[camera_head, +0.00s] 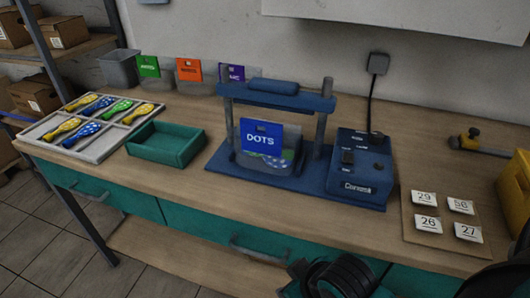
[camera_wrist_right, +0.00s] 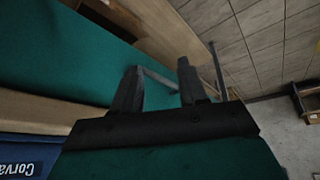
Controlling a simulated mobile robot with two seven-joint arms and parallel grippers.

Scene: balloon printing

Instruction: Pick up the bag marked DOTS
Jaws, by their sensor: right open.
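The bag marked DOTS (camera_head: 263,140) has a blue header card with white letters over a clear pouch with green contents low down. It stands upright in the blue press frame (camera_head: 225,183), below its roller, in the head view. My right gripper (camera_wrist_right: 158,70) is open and empty in the right wrist view, in front of the teal drawer fronts and away from the bag. The bag does not show in that view. My left gripper is not in view.
Posts and a top bar surround the bag. A control box (camera_head: 362,190) stands right of it, a green tray (camera_head: 165,146) and a balloon tray (camera_head: 95,150) left. Other bags, green (camera_head: 148,66), orange (camera_head: 189,70) and purple (camera_head: 236,73), stand behind. Number cards (camera_head: 427,225) lie right.

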